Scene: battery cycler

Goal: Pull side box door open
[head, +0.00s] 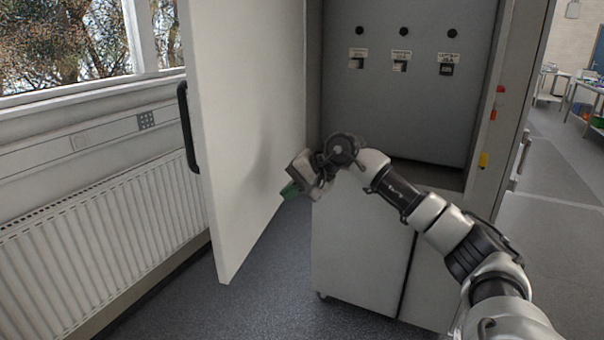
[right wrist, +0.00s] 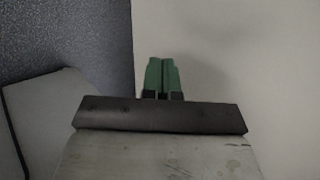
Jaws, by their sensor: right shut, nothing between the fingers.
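The white door (head: 245,130) stands swung wide open on the left of the grey cabinet (head: 425,85) in the head view. Its black handle (head: 187,127) is on the door's left edge, facing the radiator. My right gripper (head: 289,190) has green fingers and is by the inner face of the door. In the right wrist view the fingers (right wrist: 161,77) are together and empty, in front of the pale door panel (right wrist: 220,60). I cannot tell whether they touch it. My left gripper is not in view.
A white radiator (head: 100,235) and a window line the wall left of the door. The cabinet's lower white doors (head: 360,250) are below its open bay. The dark floor (head: 265,300) between door and cabinet is clear. A walkway with tables (head: 570,90) is at the right.

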